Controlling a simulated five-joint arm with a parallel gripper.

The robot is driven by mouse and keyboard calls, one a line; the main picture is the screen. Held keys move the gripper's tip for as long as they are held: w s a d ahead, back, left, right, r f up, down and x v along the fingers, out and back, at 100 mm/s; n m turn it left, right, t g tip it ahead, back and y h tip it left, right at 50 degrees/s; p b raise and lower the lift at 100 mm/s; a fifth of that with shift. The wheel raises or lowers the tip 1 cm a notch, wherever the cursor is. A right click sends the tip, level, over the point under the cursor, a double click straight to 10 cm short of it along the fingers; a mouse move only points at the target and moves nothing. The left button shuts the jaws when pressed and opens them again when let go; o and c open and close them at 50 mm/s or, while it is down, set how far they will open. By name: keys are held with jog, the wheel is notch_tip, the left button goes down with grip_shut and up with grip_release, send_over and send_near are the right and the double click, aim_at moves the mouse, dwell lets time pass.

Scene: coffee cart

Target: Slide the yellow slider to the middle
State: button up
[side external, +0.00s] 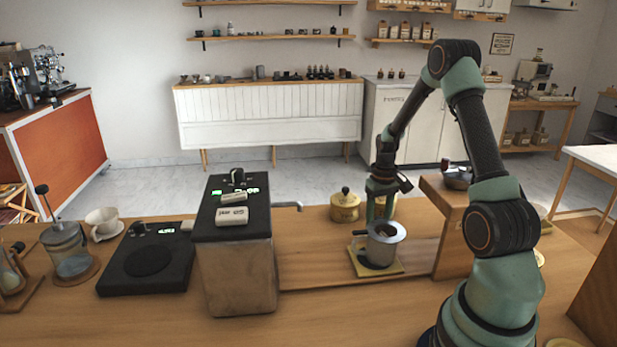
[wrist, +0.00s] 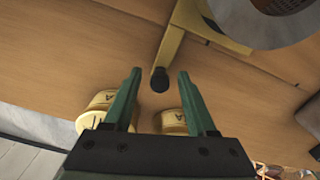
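The yellow slider (side external: 396,268) is a flat plate on the wooden cart top, with a metal cup (side external: 386,232) standing on it. In the wrist view, its yellow bar (wrist: 172,45) reaches toward my gripper and ends in a black knob (wrist: 160,80). My gripper (side external: 378,215) is behind the cup in the side view, pointing down; the cup hides its tips. In the wrist view my gripper (wrist: 159,74) is open, with green fingers apart on either side of the knob. A gap shows beside each finger; I cannot tell the height difference.
Two yellow canisters (side external: 345,206) stand behind the cup; they show below the fingers in the wrist view (wrist: 98,108). A wooden block (side external: 452,235) stands to the right. A black-topped machine (side external: 235,260) stands to the left, with bare wood (side external: 315,262) between it and the slider.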

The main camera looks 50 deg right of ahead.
notch_tip(320, 180, up, 12)
dwell(0.8)
jog(key=w+a+r+n+t+h, duration=0.1)
jog(key=a+r, duration=0.3)
jog(key=a, duration=0.4)
jog(key=w+a+r+n+t, duration=0.1)
jog(key=a+r+n+t, duration=0.1)
jog(key=a+r, duration=0.35)
jog(key=s+a+r+n+t+y, duration=0.1)
jog(key=s+a+n+t, duration=0.1)
jog(key=a, duration=1.3)
jog(key=s+n, duration=0.1)
jog(key=s, duration=0.1)
jog(key=shift+s+a+t, duration=0.25)
jog(key=shift+s+t, duration=0.05)
